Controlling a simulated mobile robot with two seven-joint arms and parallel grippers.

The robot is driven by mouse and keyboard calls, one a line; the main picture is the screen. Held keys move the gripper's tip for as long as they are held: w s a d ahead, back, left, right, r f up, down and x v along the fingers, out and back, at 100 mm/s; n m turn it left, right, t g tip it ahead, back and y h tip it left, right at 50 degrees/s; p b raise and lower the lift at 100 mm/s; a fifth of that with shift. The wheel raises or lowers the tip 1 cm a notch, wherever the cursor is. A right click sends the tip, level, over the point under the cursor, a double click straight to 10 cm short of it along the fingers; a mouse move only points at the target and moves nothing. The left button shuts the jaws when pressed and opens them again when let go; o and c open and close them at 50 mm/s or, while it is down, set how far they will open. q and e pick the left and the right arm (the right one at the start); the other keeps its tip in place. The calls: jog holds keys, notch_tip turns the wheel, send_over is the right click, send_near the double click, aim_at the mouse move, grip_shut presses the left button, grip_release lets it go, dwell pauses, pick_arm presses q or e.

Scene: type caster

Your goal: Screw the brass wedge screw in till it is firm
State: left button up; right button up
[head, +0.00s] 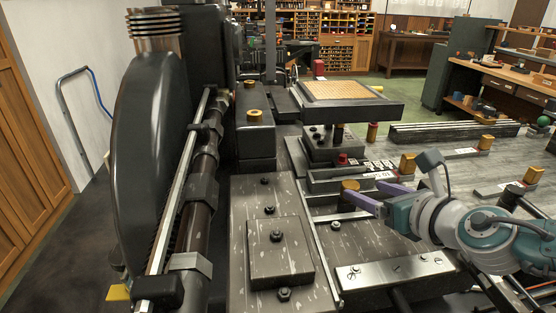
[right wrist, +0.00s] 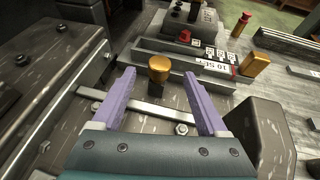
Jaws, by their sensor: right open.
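The brass wedge screw (head: 350,185) is a short round brass knob standing upright at the middle of the machine, beside a long metal strip. It also shows in the right wrist view (right wrist: 159,68), above a dark block. My right gripper (head: 362,192) is open, with purple fingers reaching in from the right. In the right wrist view its fingertips (right wrist: 159,78) are spread to the left and right of the knob, with clear gaps on both sides. I cannot tell how deep the knob's thread sits. My left gripper is not in view.
A labelled type holder (right wrist: 213,67) lies just behind the knob. Other brass knobs stand nearby, one to the right (head: 407,163). A red knob (head: 343,158) and a tray (head: 345,91) are farther back. A dark block with a bolt (head: 280,255) lies left of the gripper.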

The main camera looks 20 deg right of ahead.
aim_at(351, 184)
jog(key=b+x, duration=0.4)
jog(key=x, duration=0.2)
jog(key=shift+f, duration=0.25)
jog(key=shift+w+b, duration=0.3)
jog(key=shift+w, duration=0.25)
grip_shut()
